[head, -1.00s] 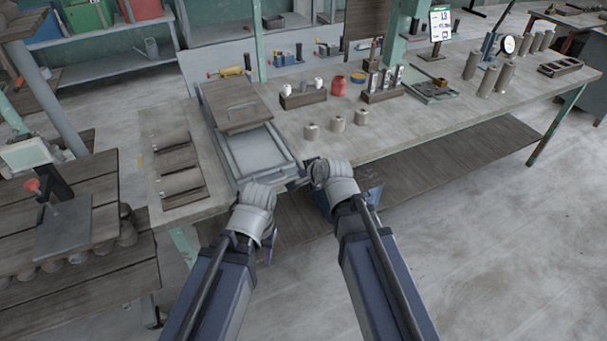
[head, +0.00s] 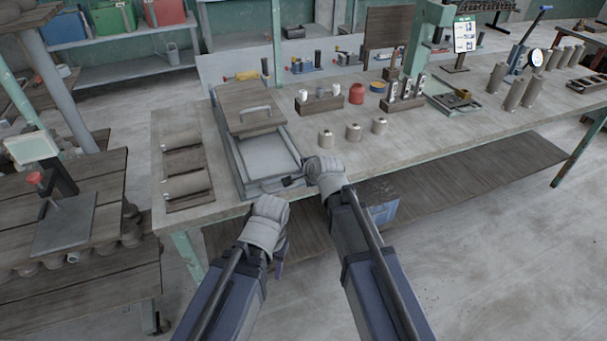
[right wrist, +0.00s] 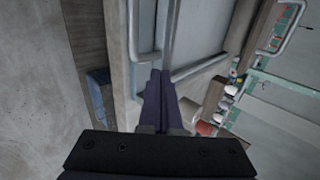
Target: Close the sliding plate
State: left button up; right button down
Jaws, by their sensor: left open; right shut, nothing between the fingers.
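The sliding plate (head: 236,101) is a wooden board with a metal handle (head: 255,112). It lies over the far part of a long grey box (head: 234,166); the near part of the box is uncovered and shows a pale grey inside. My right gripper (head: 289,182) is shut and empty at the near right end of the box, well short of the plate. Its shut fingers also show in the right wrist view (right wrist: 161,95), close to the box's end; contact is unclear. My left gripper (head: 280,264) is open, low in front of the table edge, apart from the box.
Left of the box lies a wooden rack (head: 186,172) with clay rolls. Right of it stand several small pale cylinders (head: 353,132), with a red pot (head: 356,93) and holders behind. A blue bin (head: 383,208) is under the table.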

aim_at(283, 145)
jog(key=w+a, duration=0.2)
jog(key=w, duration=0.4)
jog(key=w+a, duration=0.2)
jog(key=w, duration=0.4)
jog(key=w+a, duration=0.2)
jog(key=w, duration=0.4)
jog(key=shift+w, duration=0.35)
jog(key=shift+s+d, duration=0.2)
jog(key=shift+s, duration=0.35)
jog(key=s, duration=0.1)
jog(key=s+d, duration=0.1)
jog(key=shift+s, duration=0.4)
jog(key=p+v, duration=0.7)
jog(key=v, duration=0.3)
jog(key=shift+a+r, duration=0.1)
jog(key=shift+a, duration=0.05)
pick_arm(q)
notch_tip(283, 145, up, 7)
jog(key=a, duration=0.1)
jog(key=shift+s+a, duration=0.15)
jog(key=shift+s, duration=0.1)
